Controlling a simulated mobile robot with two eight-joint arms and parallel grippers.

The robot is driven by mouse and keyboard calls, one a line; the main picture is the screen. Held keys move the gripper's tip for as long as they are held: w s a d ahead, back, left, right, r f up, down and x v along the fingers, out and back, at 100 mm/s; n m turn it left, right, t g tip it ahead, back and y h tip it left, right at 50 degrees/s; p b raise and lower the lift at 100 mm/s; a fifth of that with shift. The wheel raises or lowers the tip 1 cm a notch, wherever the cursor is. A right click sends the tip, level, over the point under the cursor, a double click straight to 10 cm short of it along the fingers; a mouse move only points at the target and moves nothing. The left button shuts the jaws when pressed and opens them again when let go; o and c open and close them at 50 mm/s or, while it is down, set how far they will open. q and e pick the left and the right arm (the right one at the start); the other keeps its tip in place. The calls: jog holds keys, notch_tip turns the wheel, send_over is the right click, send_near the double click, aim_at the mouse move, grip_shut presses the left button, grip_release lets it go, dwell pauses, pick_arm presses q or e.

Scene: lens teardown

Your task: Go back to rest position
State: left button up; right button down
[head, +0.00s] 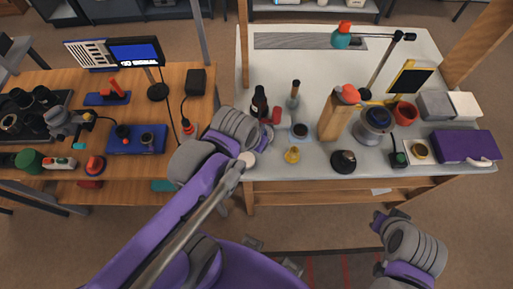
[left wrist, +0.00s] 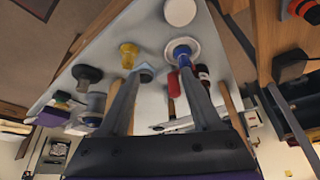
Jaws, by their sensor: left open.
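My left gripper (head: 270,137) is over the left part of the white-topped table in the head view, partly hidden by its own wrist. In the left wrist view its two fingers (left wrist: 165,67) are apart with nothing held between them. One fingertip overlaps a round white dish with a dark-blue centre (left wrist: 182,50); I cannot tell whether they touch. The dish also shows in the head view (head: 299,131). A yellow piece (left wrist: 129,54) stands near the other fingertip. My right arm's end (head: 388,223) is at the lower right, off the table's front edge; its jaws are not clear.
A wooden bench (head: 190,160) with tools stands at left. Floor is open between the right arm and table.

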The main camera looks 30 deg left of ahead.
pick_arm(q)
jog(key=shift+s+d+f+t, duration=0.2)
jog(key=shift+s+f+t, duration=0.05)
jog(key=shift+s, duration=0.25)
jog(key=shift+s+d+f+t, duration=0.2)
jog(key=shift+s+f+t, duration=0.05)
jog(key=shift+s, duration=0.2)
dwell(0.6)
